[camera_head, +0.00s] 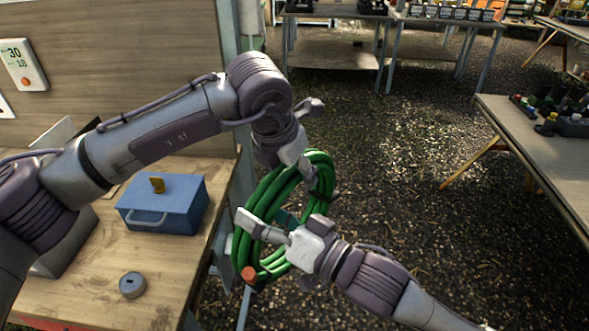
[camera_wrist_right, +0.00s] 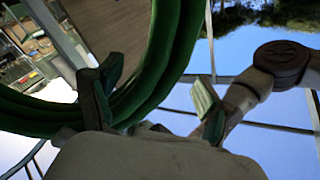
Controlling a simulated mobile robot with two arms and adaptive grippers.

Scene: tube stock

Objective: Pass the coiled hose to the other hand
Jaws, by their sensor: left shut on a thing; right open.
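The green coiled hose (camera_head: 262,197) hangs in the air beyond the wooden bench's right edge, with an orange end at its lower left. My left gripper (camera_head: 308,170) is shut on the hose at the top of the coil. My right gripper (camera_head: 266,232) is open at the lower part of the coil, in front of it. In the right wrist view, the hose (camera_wrist_right: 165,62) runs behind and partly between the right gripper's open fingers (camera_wrist_right: 155,105). I cannot tell whether these fingers touch it.
The wooden bench (camera_head: 185,262) at left holds a blue box (camera_head: 180,222) with a yellow latch and a small grey round piece (camera_head: 132,285). Another table (camera_head: 530,135) stands at right. Tables stand at the back. The gravel floor (camera_head: 400,150) between them is clear.

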